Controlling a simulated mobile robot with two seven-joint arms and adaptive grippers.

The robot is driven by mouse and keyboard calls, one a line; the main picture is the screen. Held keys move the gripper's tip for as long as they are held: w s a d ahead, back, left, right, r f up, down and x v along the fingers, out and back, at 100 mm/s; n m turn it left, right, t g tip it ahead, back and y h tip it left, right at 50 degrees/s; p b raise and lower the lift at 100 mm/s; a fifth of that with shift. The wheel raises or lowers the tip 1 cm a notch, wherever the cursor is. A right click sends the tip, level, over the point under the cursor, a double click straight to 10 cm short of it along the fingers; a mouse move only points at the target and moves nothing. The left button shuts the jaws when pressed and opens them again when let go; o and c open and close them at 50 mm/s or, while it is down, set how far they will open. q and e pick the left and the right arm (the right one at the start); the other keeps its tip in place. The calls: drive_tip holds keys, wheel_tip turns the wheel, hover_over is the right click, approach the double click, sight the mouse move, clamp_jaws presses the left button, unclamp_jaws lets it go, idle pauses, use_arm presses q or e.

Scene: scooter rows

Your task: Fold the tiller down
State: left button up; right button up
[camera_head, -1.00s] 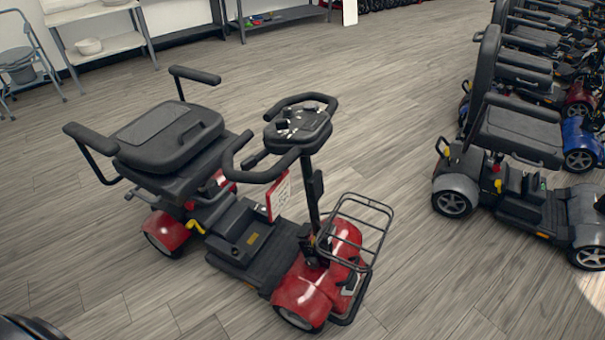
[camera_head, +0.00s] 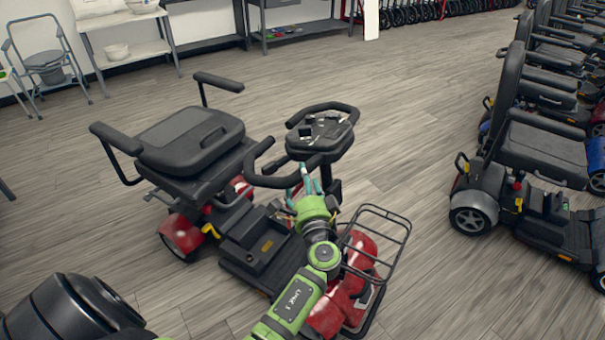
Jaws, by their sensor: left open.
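A red scooter stands on the floor in the middle, with its black tiller (camera_head: 322,130) upright. The tiller has a looped handlebar and a control console on top. Its post is partly hidden behind my green arm. My left gripper (camera_head: 305,182) is raised close to the tiller, just below the console and near the handlebar's lower loop. Its teal fingers are open; whether they touch the tiller I cannot tell. The folded-down seat back lies on the black seat (camera_head: 190,140). My right gripper is out of view.
A black wire basket (camera_head: 385,240) sits at the scooter's front, beside my arm. Rows of scooters (camera_head: 540,150) stand at the right, with clear floor between. Shelves (camera_head: 125,50) and a commode chair (camera_head: 45,65) line the back wall.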

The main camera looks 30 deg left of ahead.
use_arm(q)
drive_tip(key=shift+x, duration=1.2)
